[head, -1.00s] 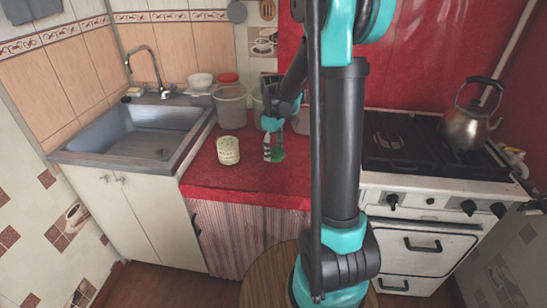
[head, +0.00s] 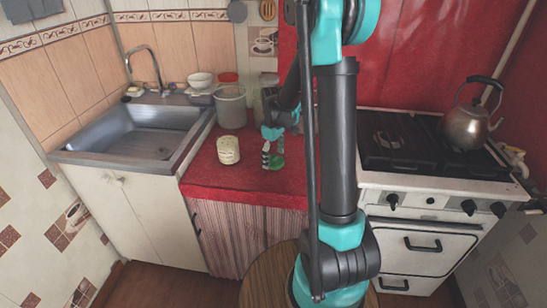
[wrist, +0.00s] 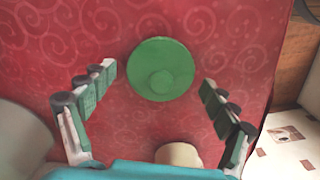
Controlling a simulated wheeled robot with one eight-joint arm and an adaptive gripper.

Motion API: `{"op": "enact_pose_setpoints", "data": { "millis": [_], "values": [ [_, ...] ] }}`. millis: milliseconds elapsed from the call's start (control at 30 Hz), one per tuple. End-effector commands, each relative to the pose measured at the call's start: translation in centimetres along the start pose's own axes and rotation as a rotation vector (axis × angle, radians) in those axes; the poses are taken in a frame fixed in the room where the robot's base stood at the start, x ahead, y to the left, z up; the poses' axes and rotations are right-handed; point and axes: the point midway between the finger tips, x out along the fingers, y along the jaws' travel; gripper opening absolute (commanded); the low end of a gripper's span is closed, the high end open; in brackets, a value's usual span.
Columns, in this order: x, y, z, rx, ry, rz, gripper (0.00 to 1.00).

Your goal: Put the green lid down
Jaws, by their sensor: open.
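The green lid (head: 277,162) lies flat on the red oilcloth counter. In the wrist view the lid (wrist: 161,69) is a round green disc with a small knob, top side up. My gripper (head: 272,158) is just above the counter, close to the lid in the head view. In the wrist view my gripper (wrist: 154,78) is open, with its fingers apart on either side of the lid and a gap of red cloth showing on both sides. Nothing is held.
A cream ribbed jar (head: 228,150) stands left of the gripper on the red counter (head: 235,178). A clear container (head: 230,107) stands behind it. The sink (head: 140,132) is left; the stove (head: 415,140) with a kettle (head: 464,128) is right. Cloth in front of the lid is clear.

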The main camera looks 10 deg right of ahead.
Motion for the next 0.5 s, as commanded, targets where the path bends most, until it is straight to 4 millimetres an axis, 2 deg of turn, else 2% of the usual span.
{"op": "enact_pose_setpoints", "data": {
  "millis": [267,367,500],
  "values": [
    [-0.4,0.0,0.0,0.0,0.0,0.0,0.86],
    [-1.4,0.0,0.0,0.0,0.0,0.0,0.86],
    [-3.8,0.0,0.0,0.0,0.0,0.0,0.86]
  ]
}}
